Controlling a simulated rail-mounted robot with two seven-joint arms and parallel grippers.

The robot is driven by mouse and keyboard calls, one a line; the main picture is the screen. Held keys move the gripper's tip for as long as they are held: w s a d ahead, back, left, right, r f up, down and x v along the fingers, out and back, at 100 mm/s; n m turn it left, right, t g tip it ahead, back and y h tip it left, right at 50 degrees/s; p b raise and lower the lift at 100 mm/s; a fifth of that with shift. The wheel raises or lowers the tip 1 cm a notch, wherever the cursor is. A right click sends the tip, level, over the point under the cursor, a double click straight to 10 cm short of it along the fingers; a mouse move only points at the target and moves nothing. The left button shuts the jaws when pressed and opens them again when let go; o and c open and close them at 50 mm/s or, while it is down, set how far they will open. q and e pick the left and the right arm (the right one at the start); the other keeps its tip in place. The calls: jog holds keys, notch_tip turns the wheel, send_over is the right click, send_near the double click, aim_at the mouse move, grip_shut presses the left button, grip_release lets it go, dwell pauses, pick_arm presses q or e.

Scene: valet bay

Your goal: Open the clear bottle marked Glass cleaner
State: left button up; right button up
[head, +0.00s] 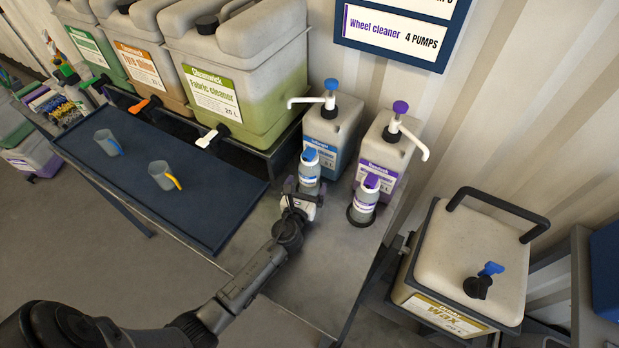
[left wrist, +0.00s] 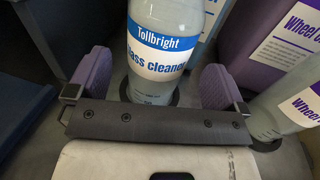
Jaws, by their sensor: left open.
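The clear bottle marked Glass cleaner (head: 309,173) stands upright on the grey bench top and has a blue cap (head: 310,155). In the left wrist view the bottle (left wrist: 165,45) shows a blue and white Tollbright label; its top is out of that view. My left gripper (head: 298,192) is at the near side of the bottle, low down. In the left wrist view the gripper (left wrist: 156,85) is open, with one purple-grey finger pad on each side of the bottle and gaps between. My right gripper is not in view.
A purple-capped bottle (head: 365,200) stands close to the right. Blue-pump (head: 329,135) and purple-pump (head: 385,148) jugs stand behind. A dark mat (head: 130,185) with two measuring cups lies left, below large canisters (head: 235,75). A wax container (head: 470,255) is at right.

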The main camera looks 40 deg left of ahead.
aim_at(306, 184)
pick_arm(q)
jog(key=shift+x, duration=1.9)
jog(key=shift+r, duration=0.1)
jog(key=c, duration=1)
